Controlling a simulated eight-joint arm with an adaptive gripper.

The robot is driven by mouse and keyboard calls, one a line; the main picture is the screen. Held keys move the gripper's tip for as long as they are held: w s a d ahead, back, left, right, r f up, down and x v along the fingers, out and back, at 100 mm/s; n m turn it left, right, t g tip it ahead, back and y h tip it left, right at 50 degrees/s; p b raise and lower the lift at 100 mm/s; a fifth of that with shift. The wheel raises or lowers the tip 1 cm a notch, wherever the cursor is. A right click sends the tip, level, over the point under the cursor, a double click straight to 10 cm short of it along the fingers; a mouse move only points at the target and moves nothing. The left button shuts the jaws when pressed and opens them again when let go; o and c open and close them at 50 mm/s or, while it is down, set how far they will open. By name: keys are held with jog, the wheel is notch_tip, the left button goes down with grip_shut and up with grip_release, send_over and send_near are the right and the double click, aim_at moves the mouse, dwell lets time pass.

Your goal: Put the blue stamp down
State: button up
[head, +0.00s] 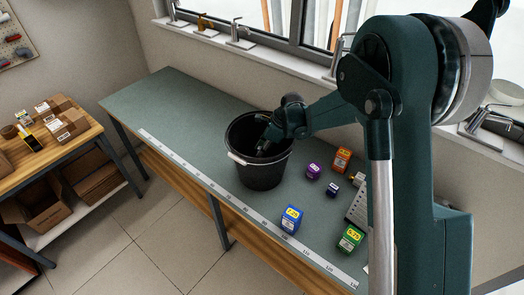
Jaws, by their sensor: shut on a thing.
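My gripper (263,148) reaches down into the mouth of a black bucket (262,176) on the green bench. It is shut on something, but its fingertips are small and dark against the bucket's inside. I cannot make out the held thing or its colour, nor whether it touches the bucket. A blue block with a yellow-and-white labelled top (291,219) stands on the bench near the front edge, apart from my gripper. A smaller dark blue block (332,190) stands farther right. I cannot tell whether either is a stamp.
Purple (313,171), orange (342,159) and green (350,239) blocks stand right of the bucket, near a grey perforated piece (357,207). A measuring strip (237,206) runs along the bench front. The bench (170,100) is clear left of the bucket. Taps line the windowsill behind.

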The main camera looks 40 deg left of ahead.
jog(key=shift+f+b, duration=0.6)
jog(key=shift+b, duration=0.05)
jog(key=o, duration=0.9)
jog(key=shift+r, duration=0.2)
jog(key=shift+r+p, duration=0.65)
jog(key=shift+p, duration=0.15)
jog(key=b+v, duration=0.1)
jog(key=v, duration=1)
jog(key=shift+d+r, duration=0.15)
jog(key=shift+r, duration=0.1)
